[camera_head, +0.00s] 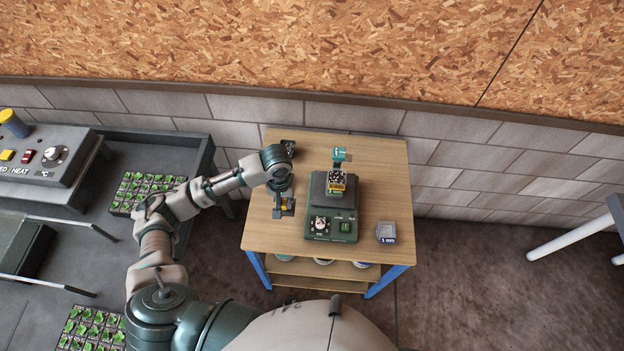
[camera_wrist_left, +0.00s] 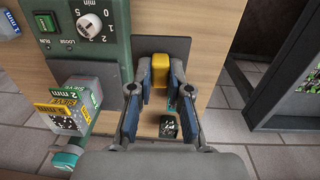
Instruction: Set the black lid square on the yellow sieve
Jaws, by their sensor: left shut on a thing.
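My left gripper (camera_head: 285,200) is over the left part of the wooden table, left of the green machine. In the left wrist view its fingers (camera_wrist_left: 158,88) are shut on the yellow knob (camera_wrist_left: 160,70) of the black lid (camera_wrist_left: 178,48). The lid is a flat dark plate, and it also shows in the head view (camera_head: 278,214). I cannot tell whether it touches the table. My right gripper is not in view.
The green machine (camera_head: 322,225) has a dial and switch at its front. A teal part (camera_head: 341,155) stands behind the sieve. A grey "1 mm" block (camera_head: 386,232) lies at right. The table's right side is mostly clear.

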